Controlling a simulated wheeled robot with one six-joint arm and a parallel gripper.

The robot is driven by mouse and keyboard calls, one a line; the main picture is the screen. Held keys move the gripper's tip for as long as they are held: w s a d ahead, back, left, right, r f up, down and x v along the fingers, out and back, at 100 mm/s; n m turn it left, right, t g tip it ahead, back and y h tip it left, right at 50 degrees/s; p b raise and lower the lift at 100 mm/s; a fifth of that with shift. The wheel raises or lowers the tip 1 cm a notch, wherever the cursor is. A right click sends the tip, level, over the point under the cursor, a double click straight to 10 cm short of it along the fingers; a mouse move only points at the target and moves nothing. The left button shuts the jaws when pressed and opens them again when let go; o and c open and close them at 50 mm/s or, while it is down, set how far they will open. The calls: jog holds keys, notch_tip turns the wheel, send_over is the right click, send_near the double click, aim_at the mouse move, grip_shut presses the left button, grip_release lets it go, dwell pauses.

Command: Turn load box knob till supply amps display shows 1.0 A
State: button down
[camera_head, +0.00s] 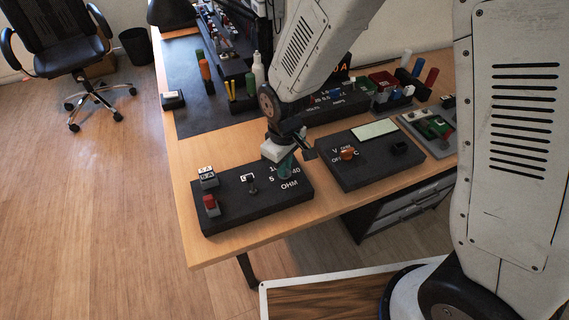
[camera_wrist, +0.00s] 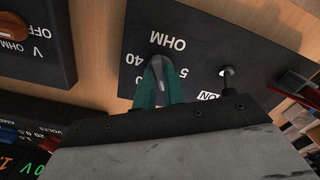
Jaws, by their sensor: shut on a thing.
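The black load box (camera_head: 230,215) lies near the table's front left corner, marked OHM with 5 and 40 on its scale. Its knob (camera_wrist: 158,64) shows in the wrist view between the green fingertips of my gripper (camera_wrist: 157,82). My gripper (camera_head: 287,168) reaches down onto the right part of the box and is shut on the knob. The fingers hide most of the knob and its pointer setting is unclear. The supply (camera_head: 335,108) stands behind, partly hidden by my arm.
A black meter box with an orange knob (camera_head: 348,153) sits close on the right. Bottles and tools stand behind.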

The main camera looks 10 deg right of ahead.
dwell(0.4)
jog(key=c, duration=1.5)
grip_release()
jog(key=shift+r, duration=0.1)
notch_tip(320, 180, up, 8)
jog(key=shift+f, duration=0.15)
jog(key=s+d+r+m, duration=0.3)
jog(key=s+d+r, duration=0.3)
jog(key=d, duration=0.1)
jog(key=s+d+r+m+t, duration=0.1)
jog(key=s+d+r+m, duration=0.2)
jog(key=s+d+r, duration=0.3)
jog(key=s+d+r+m, duration=0.3)
jog(key=s+d+r, duration=0.3)
jog(key=s+d, duration=0.1)
jog(key=shift+s+d+r, duration=0.2)
jog(key=shift+s+d, duration=0.1)
jog(key=shift+d, duration=0.2)
